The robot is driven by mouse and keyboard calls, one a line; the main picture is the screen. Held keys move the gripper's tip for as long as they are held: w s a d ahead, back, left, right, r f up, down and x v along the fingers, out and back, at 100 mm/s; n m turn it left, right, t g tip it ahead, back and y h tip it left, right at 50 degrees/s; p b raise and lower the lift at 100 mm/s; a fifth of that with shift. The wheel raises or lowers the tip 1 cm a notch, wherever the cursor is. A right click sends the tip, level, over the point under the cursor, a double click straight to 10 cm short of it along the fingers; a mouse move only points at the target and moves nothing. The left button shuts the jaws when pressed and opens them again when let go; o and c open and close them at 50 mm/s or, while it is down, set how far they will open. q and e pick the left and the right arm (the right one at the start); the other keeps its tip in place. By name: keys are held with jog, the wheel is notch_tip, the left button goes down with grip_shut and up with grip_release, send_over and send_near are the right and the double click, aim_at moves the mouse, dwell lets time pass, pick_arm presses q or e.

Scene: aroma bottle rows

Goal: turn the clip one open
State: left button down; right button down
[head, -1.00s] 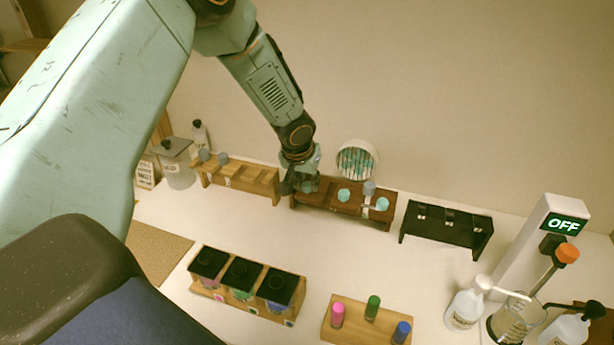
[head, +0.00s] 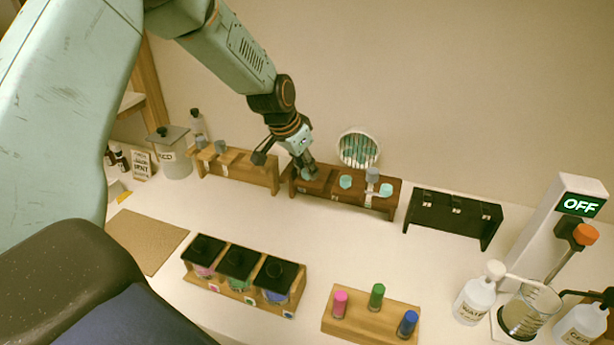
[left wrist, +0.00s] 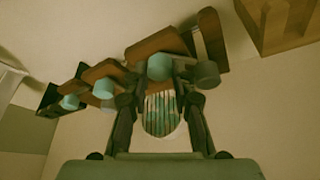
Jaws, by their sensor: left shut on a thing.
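The dark brown rack (head: 331,189) stands at the back of the table. A teal round piece (left wrist: 160,66) at its left end lies between the fingers of my left gripper (head: 306,172), which is shut on it; the fingers partly hide it in the head view. Two more teal round pieces (head: 345,181) and (head: 386,190) sit along the rack, with a grey round top (head: 372,174) between them. Another grey round piece (left wrist: 206,73) is beside the right finger in the left wrist view. I cannot tell which part is clip one. My right gripper is not in view.
A light wooden rack (head: 238,170) is close on the left and a black rack (head: 452,219) on the right. A round white vent (head: 358,147) is on the wall behind. Jars (head: 238,264) and small bottles (head: 340,304) stand in front, with bare table between.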

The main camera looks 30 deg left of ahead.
pick_arm(q)
jog(key=m+b, duration=0.2)
jog(key=b, duration=0.1)
jog(key=shift+f+h, duration=0.25)
jog(key=shift+h, duration=0.15)
jog(key=shift+a+m+g+h+b, duration=0.1)
jog(key=shift+m+g+h+b, duration=0.2)
jog(key=shift+m+b, duration=0.5)
jog(key=m+b, duration=0.1)
jog(key=m, duration=0.1)
jog(key=shift+r+m+g+h, duration=0.15)
jog(key=shift+m+g+h, duration=0.15)
jog(key=shift+w+a+r+m+g+h+b, duration=0.1)
jog(key=shift+m+g+h+b, duration=0.1)
jog(key=shift+m, duration=0.5)
jog(key=shift+r+m+g+h+b, duration=0.1)
jog(key=shift+m+g+b, duration=0.1)
jog(key=shift+m, duration=0.5)
jog(key=c, duration=1.5)
grip_release()
jog(key=o, duration=0.4)
jog(key=shift+a, duration=0.15)
